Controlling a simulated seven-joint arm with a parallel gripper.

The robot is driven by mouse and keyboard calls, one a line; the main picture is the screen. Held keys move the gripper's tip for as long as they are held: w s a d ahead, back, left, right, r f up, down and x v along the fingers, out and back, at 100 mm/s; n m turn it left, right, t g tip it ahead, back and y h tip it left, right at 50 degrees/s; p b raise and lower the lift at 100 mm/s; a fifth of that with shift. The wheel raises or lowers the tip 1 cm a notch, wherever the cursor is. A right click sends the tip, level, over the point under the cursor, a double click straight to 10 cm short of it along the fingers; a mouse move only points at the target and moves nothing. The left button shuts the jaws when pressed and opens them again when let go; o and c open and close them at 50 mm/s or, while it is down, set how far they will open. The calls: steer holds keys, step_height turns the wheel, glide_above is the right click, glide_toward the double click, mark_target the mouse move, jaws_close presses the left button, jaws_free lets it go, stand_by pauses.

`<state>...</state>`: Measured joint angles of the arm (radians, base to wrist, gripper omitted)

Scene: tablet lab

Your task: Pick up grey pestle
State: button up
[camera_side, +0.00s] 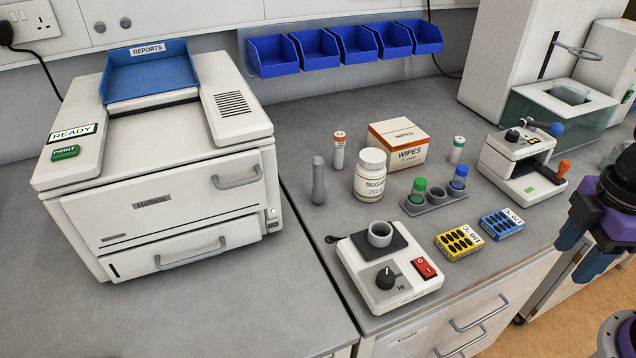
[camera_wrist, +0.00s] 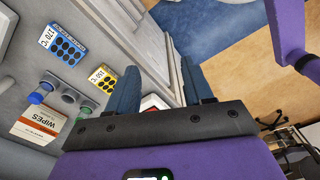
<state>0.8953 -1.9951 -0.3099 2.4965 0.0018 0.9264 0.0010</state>
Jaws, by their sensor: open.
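The grey pestle (camera_side: 318,182) stands upright on the grey bench, between the large printer-like machine and the white sugar jar (camera_side: 369,176). I do not see the pestle in the wrist view. My gripper (camera_side: 577,248) is at the right edge of the side view, far to the right of the pestle and beyond the bench's front edge. In the wrist view my gripper (camera_wrist: 161,80) has its two blue fingers spread apart with nothing between them.
Near the pestle are an orange-capped tube (camera_side: 339,152), a wipes box (camera_side: 398,145) and a white device with a grey cup (camera_side: 388,268). A rack with green and blue caps (camera_side: 436,203), yellow (camera_side: 459,243) and blue (camera_side: 502,224) blocks and the machine (camera_side: 165,180) flank it.

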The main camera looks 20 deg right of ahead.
mark_target(318, 167)
step_height(318, 167, up, 13)
steer(key=w+a+r+y, duration=0.1)
steer(key=w+a+y, duration=0.3)
steer(key=a, duration=0.8)
steer(key=w+a+r+y, duration=0.1)
steer(key=w+a+y, duration=0.35)
steer(key=a, duration=0.75)
steer(key=w+a+r+m+t+y, duration=0.35)
steer(key=w+a+t, duration=0.25)
steer(key=w+a, duration=0.55)
steer(key=w+f+m+t+h, duration=0.2)
steer(key=w+m+t+h, duration=0.75)
steer(key=w, duration=0.65)
steer(key=d+f+m+h, duration=0.45)
steer(key=d+h, duration=0.35)
steer(key=h, duration=0.3)
steer(key=shift+m, duration=0.45)
steer(key=f, duration=0.6)
steer(key=d+f, duration=0.1)
steer(key=f, duration=1.1)
steer(key=shift+s+d+f, duration=0.15)
steer(key=shift+s+f, duration=0.1)
steer(key=shift+f, duration=0.1)
steer(key=shift+x, duration=3.5)
steer(key=shift+r, duration=0.15)
